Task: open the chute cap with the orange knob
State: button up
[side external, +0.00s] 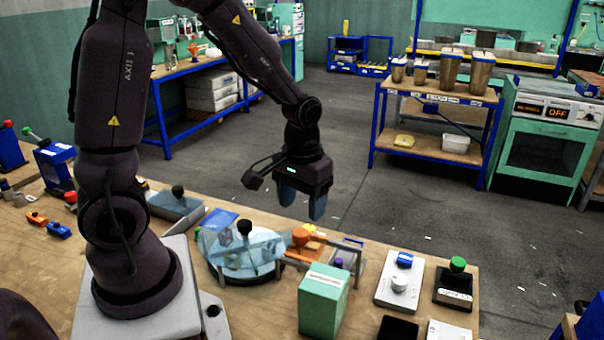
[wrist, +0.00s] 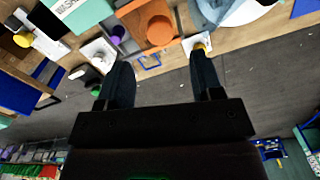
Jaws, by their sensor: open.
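The orange knob (side external: 300,236) stands on the wooden bench, at the right edge of the clear round cover (side external: 232,252). In the wrist view the round orange knob (wrist: 159,30) sits on an orange cap (wrist: 136,16) at the top middle. My gripper (side external: 302,206) is open and empty, in the air above and behind the knob in the side view. In the wrist view my gripper (wrist: 162,60) has its two fingers spread, with the knob beyond and between their tips. Neither finger touches it. The cap's lower parts are hard to make out in the side view.
A green box (side external: 324,300) stands in front of the knob. A purple knob (side external: 338,263) is just right of it. A white device with a blue part (side external: 400,280) and a green-knobbed black block (side external: 455,285) stand further right. The air around my gripper is clear.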

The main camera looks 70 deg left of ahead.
aim_at(299, 232)
notch_tip(299, 232, up, 7)
dwell(0.3)
jog(key=s+d+r+m+t, duration=0.5)
jog(key=s+d+r+m, duration=0.1)
jog(key=s+r, duration=0.3)
jog(key=shift+d+t, duration=0.3)
